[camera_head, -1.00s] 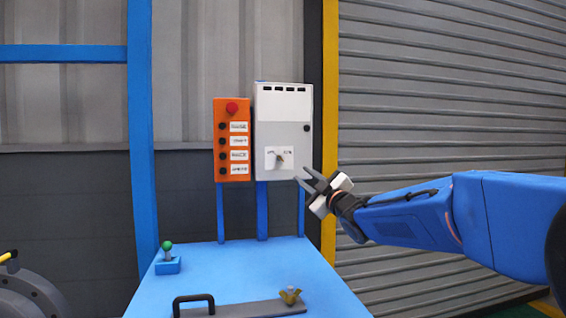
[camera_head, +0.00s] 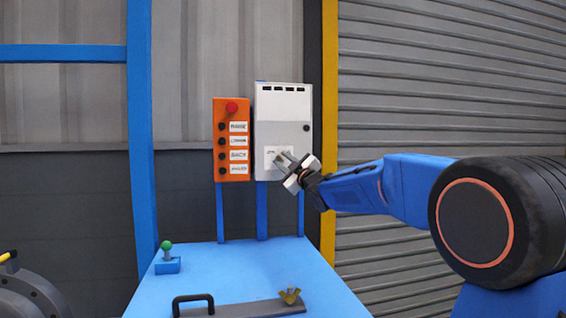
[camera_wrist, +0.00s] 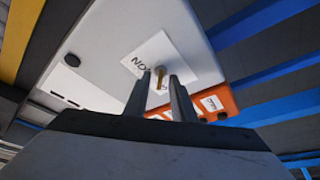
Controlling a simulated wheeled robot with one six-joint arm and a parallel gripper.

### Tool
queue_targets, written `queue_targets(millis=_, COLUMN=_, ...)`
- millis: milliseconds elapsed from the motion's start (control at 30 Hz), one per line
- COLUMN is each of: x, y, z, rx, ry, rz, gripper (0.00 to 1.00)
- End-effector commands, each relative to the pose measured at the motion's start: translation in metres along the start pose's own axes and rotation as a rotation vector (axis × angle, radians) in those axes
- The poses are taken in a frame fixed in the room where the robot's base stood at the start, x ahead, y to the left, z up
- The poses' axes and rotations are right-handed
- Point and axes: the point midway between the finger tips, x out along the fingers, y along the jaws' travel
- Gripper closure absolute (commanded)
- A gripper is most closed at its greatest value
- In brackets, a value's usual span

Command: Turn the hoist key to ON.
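The hoist key (camera_wrist: 159,77) is a small brass-coloured key standing out from a white label plate (camera_wrist: 175,55) on the white control box (camera_head: 284,105). In the wrist view my gripper (camera_wrist: 161,74) is open, with one finger on each side of the key. The key shows between the fingertips; I cannot tell whether either finger touches it. Lettering shows on the plate beside the key, partly hidden by a finger. In the head view my gripper (camera_head: 283,159) is in front of the plate and hides most of the key.
An orange button box (camera_head: 232,140) with a red knob stands just left of the control box. Below, a blue table (camera_head: 235,280) carries a green-topped lever (camera_head: 167,254), a black handle (camera_head: 193,300) and a brass wing piece (camera_head: 290,296). A roller shutter (camera_head: 440,80) fills the right.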

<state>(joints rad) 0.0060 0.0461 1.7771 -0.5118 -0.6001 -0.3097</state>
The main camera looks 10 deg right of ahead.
Motion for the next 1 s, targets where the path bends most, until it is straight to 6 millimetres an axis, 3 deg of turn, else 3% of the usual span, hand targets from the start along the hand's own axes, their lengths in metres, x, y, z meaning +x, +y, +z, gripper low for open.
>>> queue_targets(millis=267, x=0.0016, y=-0.0001, z=0.0, rx=0.0, ry=0.0, rz=0.0, gripper=0.77)
queue_targets(millis=400, x=0.0016, y=-0.0002, z=0.0, rx=0.0, ry=0.0, rz=0.0, gripper=1.0)
queue_targets(millis=767, x=0.0015, y=-0.001, z=0.0002, rx=0.023, ry=0.0, rz=0.008, gripper=1.0)
queue_targets(millis=1000, x=0.002, y=-0.0028, z=-0.0001, rx=0.13, ry=-0.001, rz=0.052, gripper=1.0)
